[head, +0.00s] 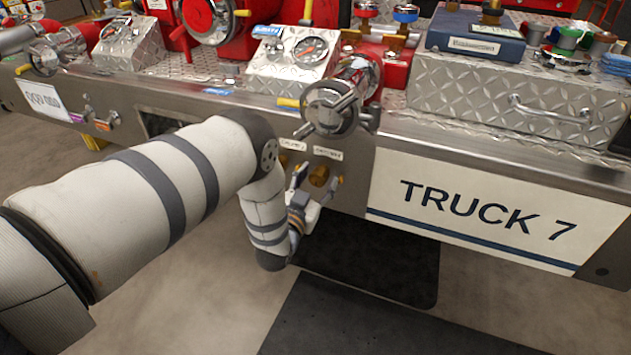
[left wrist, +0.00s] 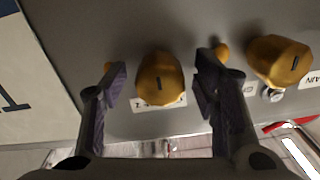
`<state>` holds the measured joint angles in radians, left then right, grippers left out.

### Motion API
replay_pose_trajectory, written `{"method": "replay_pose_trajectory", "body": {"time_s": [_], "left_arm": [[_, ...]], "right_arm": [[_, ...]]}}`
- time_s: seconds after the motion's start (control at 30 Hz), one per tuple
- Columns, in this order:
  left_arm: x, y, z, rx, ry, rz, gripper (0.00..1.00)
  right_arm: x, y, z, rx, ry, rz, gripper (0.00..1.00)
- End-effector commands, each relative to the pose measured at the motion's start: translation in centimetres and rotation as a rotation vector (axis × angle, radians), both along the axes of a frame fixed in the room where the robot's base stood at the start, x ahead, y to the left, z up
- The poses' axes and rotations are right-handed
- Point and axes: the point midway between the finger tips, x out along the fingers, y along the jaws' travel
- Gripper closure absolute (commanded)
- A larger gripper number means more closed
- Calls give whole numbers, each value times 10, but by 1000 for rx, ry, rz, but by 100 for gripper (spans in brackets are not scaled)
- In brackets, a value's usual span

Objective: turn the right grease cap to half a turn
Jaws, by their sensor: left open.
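The right grease cap (head: 319,176) is a brass-yellow knob on the grey panel under the truck's edge, beside the TRUCK 7 sign. In the left wrist view the same cap (left wrist: 158,80) stands between my fingers, with a dark mark on its face. My left gripper (head: 316,186) is open around it; in the left wrist view its fingers (left wrist: 160,90) show a gap on each side of the cap. The other grease cap (head: 284,160) is to the left; it also shows at the right of the wrist view (left wrist: 278,62). My right gripper is not in view.
A chrome valve with a handle (head: 332,106) juts out just above the caps. Small yellow fittings (left wrist: 222,52) sit on the panel close to my fingers. The TRUCK 7 sign (head: 475,215) is to the right. A dark mat (head: 372,268) lies on the floor below.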

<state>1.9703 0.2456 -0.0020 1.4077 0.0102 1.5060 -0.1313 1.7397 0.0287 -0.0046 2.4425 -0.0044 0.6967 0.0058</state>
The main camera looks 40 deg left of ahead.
Motion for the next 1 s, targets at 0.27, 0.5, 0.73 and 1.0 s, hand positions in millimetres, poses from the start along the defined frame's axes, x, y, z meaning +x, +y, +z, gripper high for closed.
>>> {"method": "replay_pose_trajectory", "body": {"time_s": [0.27,0.5,0.73,1.0], "left_arm": [[-56,-15,-1,-2,6,0,45],[-106,-28,-1,0,2,0,45],[-116,-30,0,0,0,0,45],[-116,-30,0,0,0,0,45]], "right_arm": [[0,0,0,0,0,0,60],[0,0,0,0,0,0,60],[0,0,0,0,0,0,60],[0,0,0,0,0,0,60]]}}
